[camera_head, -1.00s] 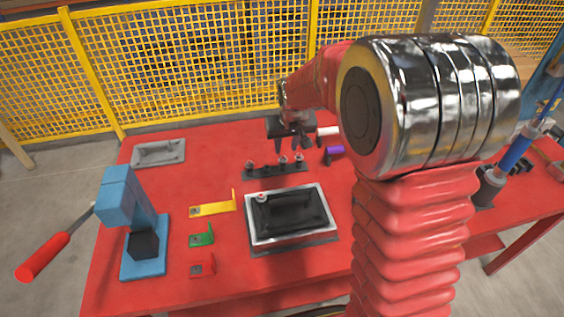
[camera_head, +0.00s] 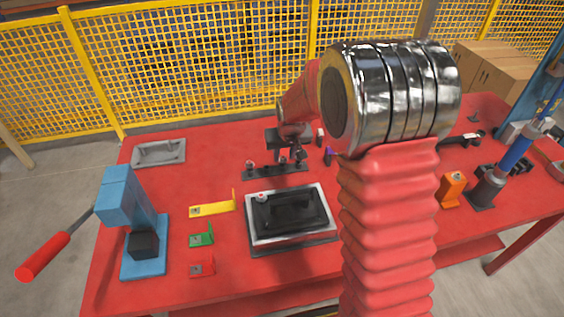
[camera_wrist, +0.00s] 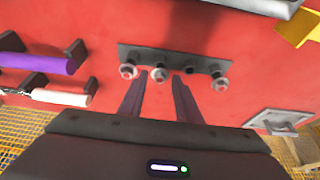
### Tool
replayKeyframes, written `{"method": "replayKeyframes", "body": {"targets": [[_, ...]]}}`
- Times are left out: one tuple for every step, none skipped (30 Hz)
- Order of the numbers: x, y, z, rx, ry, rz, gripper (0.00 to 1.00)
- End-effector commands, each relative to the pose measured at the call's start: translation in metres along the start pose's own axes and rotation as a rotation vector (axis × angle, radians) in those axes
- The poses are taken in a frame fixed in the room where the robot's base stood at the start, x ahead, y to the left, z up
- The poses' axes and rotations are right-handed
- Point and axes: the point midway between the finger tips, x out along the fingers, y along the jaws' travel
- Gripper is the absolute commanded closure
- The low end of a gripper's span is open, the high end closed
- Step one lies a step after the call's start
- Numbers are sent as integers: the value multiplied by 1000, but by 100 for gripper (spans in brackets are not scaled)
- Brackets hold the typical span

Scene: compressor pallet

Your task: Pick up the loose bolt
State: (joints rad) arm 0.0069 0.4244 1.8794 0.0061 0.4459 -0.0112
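Several grey bolts stand in a row on a dark metal rack (camera_head: 262,172) on the red table; the rack also shows in the wrist view (camera_wrist: 192,58). In the wrist view there are a left bolt (camera_wrist: 127,72), a middle bolt (camera_wrist: 160,76) and a right bolt (camera_wrist: 219,83). I cannot tell which one is the loose bolt. My gripper (camera_wrist: 157,84) is open and empty, its two fingers apart and pointing at the rack. The middle bolt appears between the fingertips, the left bolt just outside the left finger. In the head view my gripper (camera_head: 290,148) partly hides the rack's far side.
A black-topped tray (camera_head: 245,236) lies in front of the rack. Yellow (camera_head: 212,210), green (camera_head: 203,239) and red (camera_head: 203,268) brackets lie to its left, beside a blue press (camera_head: 130,210). Purple (camera_wrist: 40,63) and white-pink handled tools (camera_wrist: 62,97) lie left of the rack in the wrist view.

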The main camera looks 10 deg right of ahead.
Motion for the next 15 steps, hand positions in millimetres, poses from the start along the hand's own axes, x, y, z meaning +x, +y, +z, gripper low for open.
{"method": "replayKeyframes", "body": {"targets": [[8,0,1,0,-2,0,69],[12,0,1,0,-2,0,69],[16,0,0,0,-1,0,69],[19,0,0,0,-1,0,69],[22,0,0,0,-1,0,69],[25,0,0,0,-1,0,69],[26,0,0,0,0,0,69],[27,0,0,0,1,0,69],[28,0,-1,0,2,0,69],[28,0,-1,0,2,0,69],[28,0,-1,0,2,0,69],[28,0,-1,0,2,0,69],[28,0,-1,0,2,0,69],[28,0,-1,0,2,0,69],[28,0,-1,0,2,0,69]]}}
